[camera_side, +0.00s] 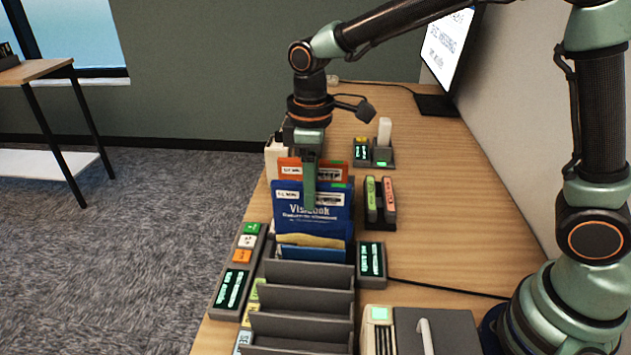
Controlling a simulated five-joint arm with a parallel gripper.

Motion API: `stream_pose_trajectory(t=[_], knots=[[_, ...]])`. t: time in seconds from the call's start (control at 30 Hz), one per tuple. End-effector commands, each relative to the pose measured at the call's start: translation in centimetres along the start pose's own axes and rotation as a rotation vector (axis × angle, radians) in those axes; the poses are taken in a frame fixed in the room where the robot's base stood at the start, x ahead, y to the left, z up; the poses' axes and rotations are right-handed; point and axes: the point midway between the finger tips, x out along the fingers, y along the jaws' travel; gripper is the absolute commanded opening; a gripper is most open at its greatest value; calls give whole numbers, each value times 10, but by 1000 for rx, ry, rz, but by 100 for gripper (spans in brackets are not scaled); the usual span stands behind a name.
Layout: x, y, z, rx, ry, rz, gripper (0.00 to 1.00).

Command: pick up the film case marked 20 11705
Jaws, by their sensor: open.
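A blue case (330,222) with white labels and large white lettering stands upright in the grey slotted sorter (303,302). An orange case (334,168) with white labels stands just behind it, and a cream case (273,158) shows at the back left. The small label print is too small to read, so I cannot tell which case is marked 20 11705. My gripper (309,195) is open and points down at the upper part of the blue case. One finger shows in front of the blue and orange cases; the other finger is hidden.
Empty slots fill the sorter's near end. A button panel with a green display (234,289) stands left, another display (371,261) right. Coloured sticks in a holder (380,222) and a small device (383,153) stand behind. A grey box with a handle (452,330) is front right.

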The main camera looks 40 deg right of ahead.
Motion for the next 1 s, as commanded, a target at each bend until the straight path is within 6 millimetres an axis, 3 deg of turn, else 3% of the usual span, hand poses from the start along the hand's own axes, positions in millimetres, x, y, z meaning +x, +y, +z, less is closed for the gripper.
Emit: stream_pose_trajectory(t=[0.17,0.43,0.77,0.9,1.0], knots=[[13,-2,0,0,-2,-1,54],[49,-4,-3,1,-1,-1,54],[55,-4,-3,1,1,1,54],[55,-4,-3,1,1,1,0],[55,-4,-3,1,1,1,0]])
